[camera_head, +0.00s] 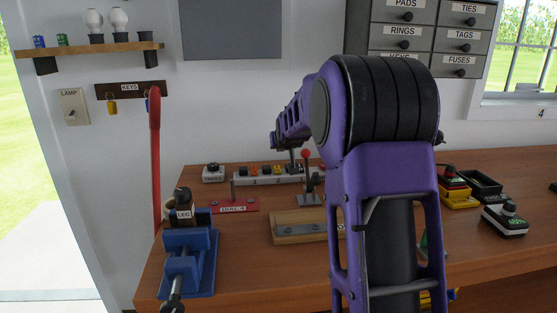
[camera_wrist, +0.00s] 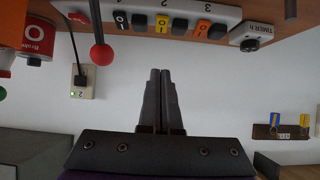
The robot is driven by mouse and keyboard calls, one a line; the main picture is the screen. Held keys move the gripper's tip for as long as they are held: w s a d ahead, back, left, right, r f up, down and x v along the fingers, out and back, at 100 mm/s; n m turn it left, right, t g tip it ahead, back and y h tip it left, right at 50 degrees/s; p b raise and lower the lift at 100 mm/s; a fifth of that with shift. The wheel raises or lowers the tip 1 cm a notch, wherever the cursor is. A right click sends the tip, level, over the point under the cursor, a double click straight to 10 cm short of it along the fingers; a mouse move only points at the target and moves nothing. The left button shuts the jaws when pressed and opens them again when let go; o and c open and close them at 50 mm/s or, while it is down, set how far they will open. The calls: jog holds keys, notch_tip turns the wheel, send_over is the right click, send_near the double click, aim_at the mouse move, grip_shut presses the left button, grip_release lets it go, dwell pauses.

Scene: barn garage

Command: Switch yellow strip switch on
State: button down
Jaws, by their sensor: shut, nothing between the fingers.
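A white power strip (camera_head: 242,179) lies at the back of the wooden workbench. It shows upside down across the top of the wrist view (camera_wrist: 185,8). It carries a row of black, yellow and orange rocker switches. The yellow switch (camera_wrist: 162,24) sits between dark switches, with an orange one (camera_wrist: 202,29) farther right. My gripper (camera_wrist: 160,71) is shut and empty. In the wrist view its fingertips line up with the yellow switch, with a visible gap between them. I cannot tell whether the yellow switch is on or off. My arm hides part of the bench in the head view.
A red-knobbed lever (camera_head: 305,154) stands beside the strip; its knob (camera_wrist: 102,54) is left of my fingers. A timer (camera_head: 213,173) is at the strip's left end. A red dial plate (camera_head: 234,205), wooden block (camera_head: 290,228) and blue vise (camera_head: 188,264) lie nearer.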

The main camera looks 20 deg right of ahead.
send_over(277, 171)
jog(key=f, duration=0.3)
jog(key=s+f, duration=0.1)
jog(key=f, duration=0.1)
jog(key=shift+f, duration=0.2)
jog(key=f, duration=0.2)
jog(key=shift+w+f, duration=0.3)
jog(key=shift+w+f+b, duration=0.1)
jog(key=shift+f+b, duration=0.2)
jog(key=shift+f, duration=0.3)
jog(key=shift+w+r+p, duration=0.1)
jog(key=shift+r+p, duration=0.05)
jog(key=shift+p, duration=0.4)
